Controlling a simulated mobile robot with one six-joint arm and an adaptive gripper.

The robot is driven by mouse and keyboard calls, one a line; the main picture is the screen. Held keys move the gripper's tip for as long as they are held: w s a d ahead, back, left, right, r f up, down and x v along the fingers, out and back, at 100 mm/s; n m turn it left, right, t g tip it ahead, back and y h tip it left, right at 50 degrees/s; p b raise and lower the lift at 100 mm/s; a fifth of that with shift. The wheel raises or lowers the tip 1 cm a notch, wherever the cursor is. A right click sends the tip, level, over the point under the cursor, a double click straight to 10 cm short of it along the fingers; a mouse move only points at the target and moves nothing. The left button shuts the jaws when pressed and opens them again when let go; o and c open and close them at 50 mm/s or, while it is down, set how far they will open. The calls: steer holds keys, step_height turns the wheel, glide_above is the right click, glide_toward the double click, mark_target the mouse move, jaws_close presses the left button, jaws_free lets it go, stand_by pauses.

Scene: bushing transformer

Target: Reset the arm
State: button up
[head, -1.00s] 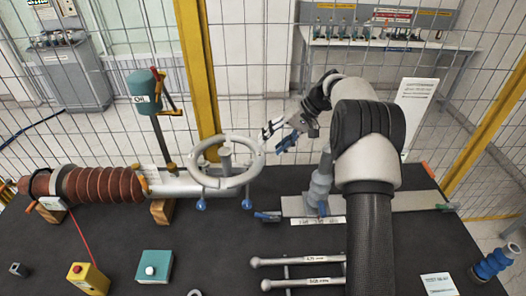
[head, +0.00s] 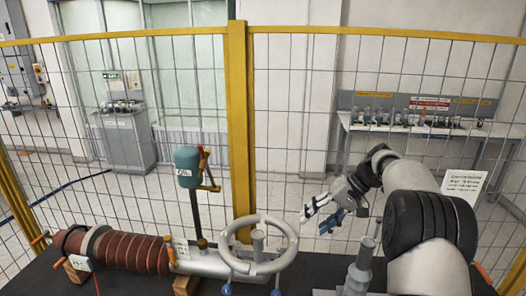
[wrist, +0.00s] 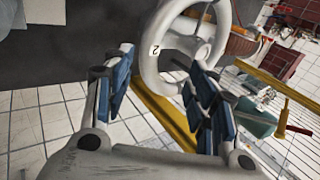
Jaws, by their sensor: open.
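My gripper (head: 325,217) is open and empty in the head view, held in the air to the right of the grey handwheel (head: 259,246). My arm comes in from the lower right and bends over toward the left. In the wrist view my gripper (wrist: 160,95) shows its blue-padded fingers spread wide apart. The handwheel (wrist: 152,72) appears beyond and between the fingers, with clear space before it. Nothing is between the pads.
A ribbed brown bushing (head: 120,248) lies at the lower left. A teal oil container (head: 187,167) stands behind it on a post. A yellow-framed wire fence (head: 238,120) runs behind the table. A grey insulator (head: 361,268) stands below my gripper.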

steer(key=s+a+r+t+h+b, duration=0.1)
steer(key=s+a+r+h+b, duration=0.15)
steer(key=s, duration=0.65)
steer(key=s+a+r+h+b, duration=0.2)
steer(key=s+a+r+b, duration=0.15)
steer(key=s, duration=0.55)
steer(key=s+f+n+t+h+b, duration=0.1)
steer(key=s+f, duration=0.3)
steer(key=s, duration=0.6)
steer(key=s+f+t+h+b, duration=0.1)
steer(key=s+f, duration=0.4)
steer(key=s, duration=0.6)
steer(key=shift+s+a+f+n+h+b, duration=0.15)
steer(key=shift+a+f+n+h+b, duration=0.2)
steer(key=shift+b, duration=0.5)
steer(key=shift+r, duration=0.1)
steer(key=shift+c, duration=0.6)
